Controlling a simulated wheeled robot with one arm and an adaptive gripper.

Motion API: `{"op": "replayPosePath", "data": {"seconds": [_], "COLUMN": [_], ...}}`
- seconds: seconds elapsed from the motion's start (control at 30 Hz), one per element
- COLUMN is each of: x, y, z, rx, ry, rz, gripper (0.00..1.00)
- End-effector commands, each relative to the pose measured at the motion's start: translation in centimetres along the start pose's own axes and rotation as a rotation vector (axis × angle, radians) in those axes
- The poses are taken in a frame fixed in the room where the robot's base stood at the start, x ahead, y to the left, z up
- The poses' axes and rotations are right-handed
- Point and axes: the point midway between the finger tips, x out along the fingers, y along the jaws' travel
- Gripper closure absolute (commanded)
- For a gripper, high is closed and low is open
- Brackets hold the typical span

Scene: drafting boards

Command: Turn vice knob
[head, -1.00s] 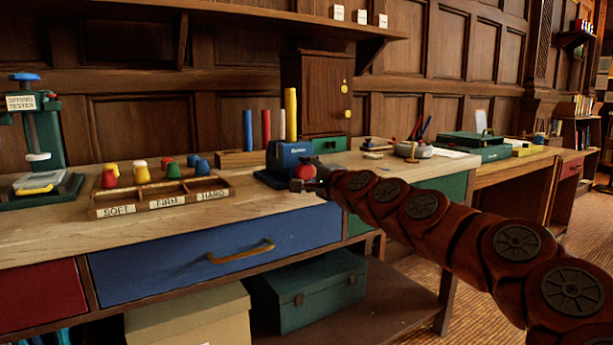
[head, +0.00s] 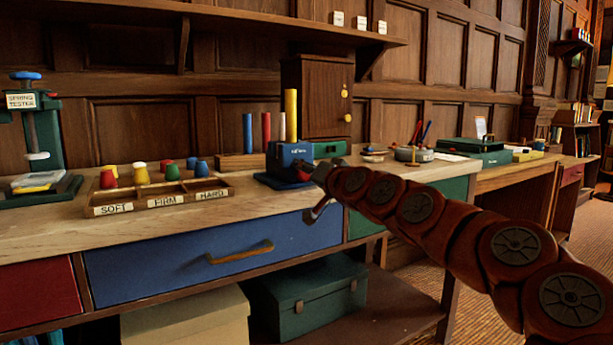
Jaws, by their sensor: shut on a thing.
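The blue vice (head: 284,155) stands upright on the wooden bench, near its front edge. A small part of its red knob (head: 303,176) shows on the front right side, and the rest is hidden behind my gripper. My gripper (head: 312,186) reaches in from the right and is at the knob, shut on it. One grey gripper part hangs down in front of the blue drawer. The exact contact of the fingers is too small to see.
A wooden sorting tray (head: 160,196) marked SOFT, FIRM and HARD lies left of the vice, with several coloured knobs around it. Coloured rods (head: 290,115) stand behind the vice. A blue drawer (head: 200,258) is below.

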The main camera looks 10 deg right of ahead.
Motion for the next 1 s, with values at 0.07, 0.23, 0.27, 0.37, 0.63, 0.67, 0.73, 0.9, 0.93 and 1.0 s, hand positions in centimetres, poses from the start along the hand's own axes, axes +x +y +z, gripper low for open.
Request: {"op": "replayPosePath", "data": {"seconds": [0.07, 0.23, 0.27, 0.37, 0.63, 0.67, 0.73, 0.9, 0.93, 1.0], "x": [0.05, 0.05, 0.05, 0.05, 0.06, 0.06, 0.06, 0.04, 0.04, 0.03], "y": [-0.05, -0.11, -0.12, -0.16, -0.34, -0.36, -0.39, -0.42, -0.43, -0.44], "z": [0.24, 0.18, 0.16, 0.15, 0.17, 0.17, 0.16, 0.07, 0.05, -0.01], "rx": [-0.072, -0.233, -0.261, -0.356, -0.613, -0.641, -0.708, -0.868, -0.897, -0.962], "ry": [-0.003, -0.003, -0.003, -0.003, -0.004, -0.004, -0.004, -0.002, -0.002, -0.001], "rz": [-0.001, -0.001, -0.001, -0.001, -0.002, -0.002, -0.002, -0.001, -0.001, 0.0], "gripper": [0.87, 0.87, 0.87, 0.87, 0.87, 0.87, 0.87, 0.87, 0.87, 0.87]}}
